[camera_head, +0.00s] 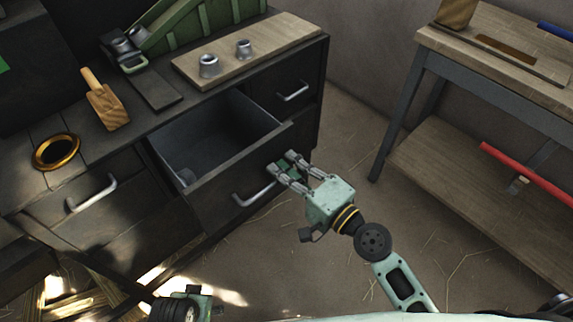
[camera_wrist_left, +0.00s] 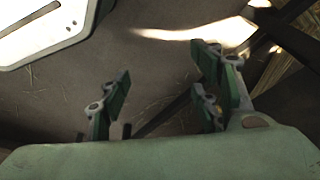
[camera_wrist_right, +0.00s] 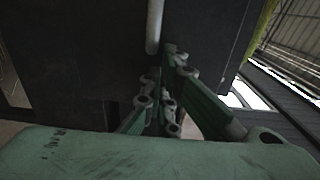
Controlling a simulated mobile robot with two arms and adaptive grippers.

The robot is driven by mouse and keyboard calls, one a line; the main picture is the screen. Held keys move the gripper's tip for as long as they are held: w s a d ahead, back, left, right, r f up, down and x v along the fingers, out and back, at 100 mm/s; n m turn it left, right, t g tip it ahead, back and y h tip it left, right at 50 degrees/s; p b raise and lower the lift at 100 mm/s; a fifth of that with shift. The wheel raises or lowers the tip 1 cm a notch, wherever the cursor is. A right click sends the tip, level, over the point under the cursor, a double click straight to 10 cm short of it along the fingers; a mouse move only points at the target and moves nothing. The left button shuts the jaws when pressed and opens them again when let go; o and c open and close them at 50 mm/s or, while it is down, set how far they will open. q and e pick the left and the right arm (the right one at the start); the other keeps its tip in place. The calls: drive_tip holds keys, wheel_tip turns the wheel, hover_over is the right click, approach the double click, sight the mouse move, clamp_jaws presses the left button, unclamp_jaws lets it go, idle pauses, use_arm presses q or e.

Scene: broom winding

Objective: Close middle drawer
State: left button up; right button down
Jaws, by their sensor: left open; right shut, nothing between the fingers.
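In the right wrist view a metal handle (camera_wrist_right: 154,28) shows above the fingers. My right gripper (camera_head: 284,171) is shut and empty at the right part of the drawer front, close to the front face; I cannot tell if it touches. It also shows in the right wrist view (camera_wrist_right: 168,105). My left gripper (camera_wrist_left: 165,100) is open and empty over the floor, away from the drawer.
A wooden mallet (camera_head: 105,100), a gold ring (camera_head: 56,152) and a board (camera_head: 245,55) with metal cups lie on the cabinet top. A workbench (camera_head: 480,150) with a red bar (camera_head: 525,172) stands at right. Floor between is clear apart from straw.

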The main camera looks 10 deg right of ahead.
drive_tip(key=shift+w+a+r, duration=0.1)
drive_tip(key=shift+w+a, duration=0.3)
drive_tip(key=shift+w, duration=0.15)
drive_tip(key=p+x, duration=0.1)
drive_tip(key=x, duration=0.8)
drive_tip(key=b+x, duration=0.1)
drive_tip(key=x, duration=0.6)
drive_tip(key=shift+w+a, duration=0.1)
drive_tip(key=shift+w, duration=0.05)
drive_tip(key=shift+w+a, duration=0.3)
drive_tip(key=shift+w, duration=0.15)
use_arm(q)
drive_tip(key=shift+d+r, duration=0.1)
drive_tip(key=shift+r, duration=0.4)
use_arm(e)
drive_tip(key=shift+r, duration=0.15)
